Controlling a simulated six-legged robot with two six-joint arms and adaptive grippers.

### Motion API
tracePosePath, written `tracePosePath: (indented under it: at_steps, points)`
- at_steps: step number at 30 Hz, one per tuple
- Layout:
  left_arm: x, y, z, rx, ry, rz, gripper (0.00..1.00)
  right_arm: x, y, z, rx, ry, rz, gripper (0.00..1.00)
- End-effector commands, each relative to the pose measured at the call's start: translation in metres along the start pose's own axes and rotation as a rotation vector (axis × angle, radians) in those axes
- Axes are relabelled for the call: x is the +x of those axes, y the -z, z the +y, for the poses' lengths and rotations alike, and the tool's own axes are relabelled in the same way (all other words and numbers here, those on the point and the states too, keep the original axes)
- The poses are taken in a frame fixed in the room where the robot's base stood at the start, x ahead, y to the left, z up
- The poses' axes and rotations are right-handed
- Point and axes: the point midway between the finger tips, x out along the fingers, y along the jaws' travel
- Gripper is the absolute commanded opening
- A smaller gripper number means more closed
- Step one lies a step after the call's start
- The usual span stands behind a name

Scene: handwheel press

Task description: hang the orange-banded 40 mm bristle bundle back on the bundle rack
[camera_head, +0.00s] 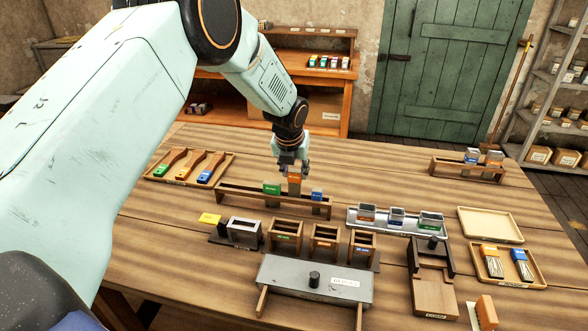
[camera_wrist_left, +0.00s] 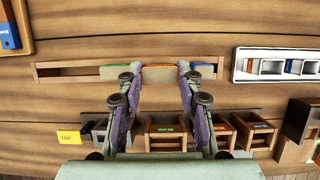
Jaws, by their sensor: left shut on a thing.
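The orange-banded bristle bundle (camera_head: 294,179) is at the middle of the long wooden bundle rack (camera_head: 236,199), between a green-banded bundle (camera_head: 271,188) and a blue-banded bundle (camera_head: 317,194). My left gripper (camera_head: 292,166) points down from above and is shut on the orange-banded bundle. In the head view its band stands a little higher than its neighbours. In the wrist view the orange band (camera_wrist_left: 159,75) lies between my fingers, in line with the rack (camera_wrist_left: 68,70). I cannot tell whether it rests on the rack. My right gripper is not in view.
Three wooden boxes (camera_head: 325,243) and a yellow TAP block (camera_head: 209,218) stand in front of the rack. A metal tray (camera_head: 400,228) with cups is to the right. A tray of brushes (camera_head: 188,166) lies behind left. An empty tray (camera_head: 490,225) is at right.

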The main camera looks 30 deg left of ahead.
Motion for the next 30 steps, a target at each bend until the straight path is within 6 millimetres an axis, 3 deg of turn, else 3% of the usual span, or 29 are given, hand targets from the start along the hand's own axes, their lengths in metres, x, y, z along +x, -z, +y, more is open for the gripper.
tracePosePath:
  at_steps: [30]
  points:
    - [0.0005, 0.002, 0.0011, 0.0, 0.0, 0.0, 0.09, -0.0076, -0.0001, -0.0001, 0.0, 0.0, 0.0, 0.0]
